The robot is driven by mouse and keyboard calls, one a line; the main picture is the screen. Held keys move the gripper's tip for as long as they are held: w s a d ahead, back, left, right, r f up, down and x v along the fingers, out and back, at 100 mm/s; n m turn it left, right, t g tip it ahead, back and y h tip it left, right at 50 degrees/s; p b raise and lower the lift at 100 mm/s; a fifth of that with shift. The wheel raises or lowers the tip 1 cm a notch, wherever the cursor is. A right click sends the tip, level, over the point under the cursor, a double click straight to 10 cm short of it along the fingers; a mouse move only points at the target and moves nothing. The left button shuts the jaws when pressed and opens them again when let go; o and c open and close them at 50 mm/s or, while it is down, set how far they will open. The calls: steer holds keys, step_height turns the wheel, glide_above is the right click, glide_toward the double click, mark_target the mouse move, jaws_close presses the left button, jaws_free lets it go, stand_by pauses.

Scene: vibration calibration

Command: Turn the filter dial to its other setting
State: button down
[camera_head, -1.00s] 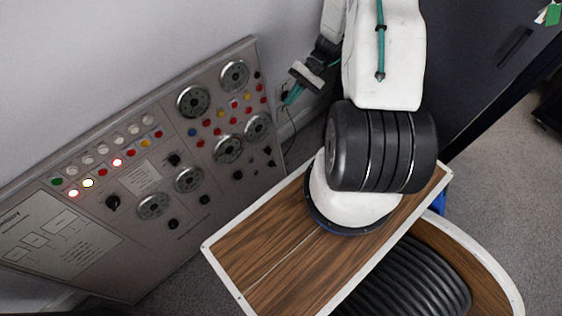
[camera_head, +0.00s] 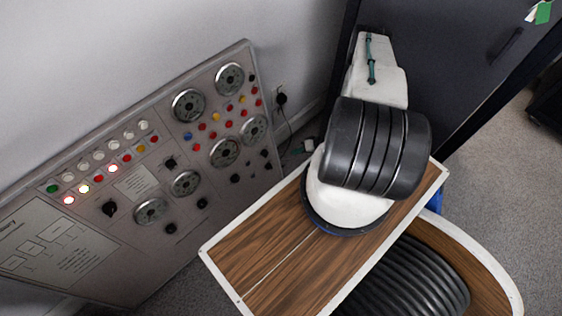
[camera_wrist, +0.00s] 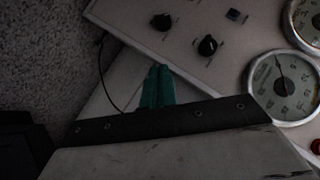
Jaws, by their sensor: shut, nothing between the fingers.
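The grey control panel (camera_head: 120,255) leans on the wall at the left in the head view and carries several black knobs, such as one at its left (camera_head: 109,208) and one near its middle (camera_head: 170,163). The labels are too small to read, so I cannot tell which knob is the filter dial. The wrist view shows two knobs, one (camera_wrist: 162,21) farther left and one (camera_wrist: 207,45) nearer the gauge. My gripper (camera_wrist: 158,70) has teal fingers, shut and empty, beside the panel's edge and apart from both knobs. In the head view my arm mostly hides it.
Round gauges (camera_head: 188,104) and coloured lamps fill much of the panel; some lamps glow. A large gauge (camera_wrist: 284,88) lies right of the fingers. A socket with a cable (camera_head: 281,98) is on the wall. A dark cabinet (camera_head: 455,75) stands behind my arm.

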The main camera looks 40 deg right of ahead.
mark_target(269, 167)
steer(key=x, duration=0.4)
steer(key=s+x, duration=0.1)
steer(key=x, duration=0.3)
steer(key=a+x, duration=0.1)
steer(key=x, duration=0.3)
steer(key=shift+s+a+f, duration=0.1)
steer(key=shift+s+f, duration=0.2)
steer(key=shift+s, duration=0.1)
steer(key=shift+a+f, duration=0.35)
